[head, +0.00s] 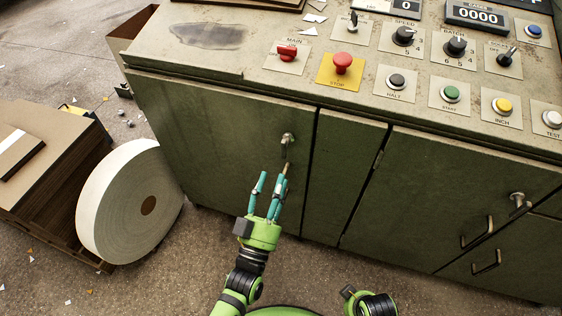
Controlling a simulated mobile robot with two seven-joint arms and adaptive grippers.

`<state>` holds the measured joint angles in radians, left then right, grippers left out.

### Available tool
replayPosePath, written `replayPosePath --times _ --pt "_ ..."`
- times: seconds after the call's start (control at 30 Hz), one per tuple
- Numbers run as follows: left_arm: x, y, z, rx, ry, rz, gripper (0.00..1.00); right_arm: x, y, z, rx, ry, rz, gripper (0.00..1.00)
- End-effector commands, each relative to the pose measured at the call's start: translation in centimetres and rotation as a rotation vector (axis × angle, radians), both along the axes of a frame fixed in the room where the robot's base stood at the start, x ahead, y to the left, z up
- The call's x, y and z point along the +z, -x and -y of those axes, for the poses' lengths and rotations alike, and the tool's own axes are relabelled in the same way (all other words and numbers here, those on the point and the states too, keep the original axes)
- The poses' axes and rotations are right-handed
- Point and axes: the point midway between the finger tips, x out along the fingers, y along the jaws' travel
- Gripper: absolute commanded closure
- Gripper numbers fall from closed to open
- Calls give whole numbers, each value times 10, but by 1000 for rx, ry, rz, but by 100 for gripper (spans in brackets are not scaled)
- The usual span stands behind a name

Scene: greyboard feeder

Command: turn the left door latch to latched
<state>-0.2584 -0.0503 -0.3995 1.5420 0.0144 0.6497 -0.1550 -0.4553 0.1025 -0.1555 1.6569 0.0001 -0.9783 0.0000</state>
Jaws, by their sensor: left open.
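The left door latch (287,139) is a small metal handle near the top right of the left green cabinet door (215,135). Its lever appears to hang downward from its pivot, partly close to my fingers. My left gripper (275,175) is open, with its teal fingers pointing up toward the latch from just below. One fingertip is near the lower end of the lever; I cannot tell whether they touch. Nothing shows between the fingers. My right gripper is not in view; only a piece of my arm shows at the bottom.
Above the doors, a control panel carries a red stop button (342,62), knobs and coloured buttons. Another latch (519,199) and a pull handle (477,233) are at the right. A large paper roll (115,205) and stacked board (45,150) stand left.

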Motion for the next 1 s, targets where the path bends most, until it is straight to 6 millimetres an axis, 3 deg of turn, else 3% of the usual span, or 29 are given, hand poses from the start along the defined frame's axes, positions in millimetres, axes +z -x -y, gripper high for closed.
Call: replayPosePath --times 0.1,0.3,0.87,1.0 --pt "-8 17 -5 0 -1 -2 56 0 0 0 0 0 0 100" --pt "-12 29 -9 0 0 1 56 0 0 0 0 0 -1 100" --pt "-13 29 -10 0 -1 -2 56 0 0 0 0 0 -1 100" --pt "-34 24 -13 -6 -37 -94 56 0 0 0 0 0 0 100"
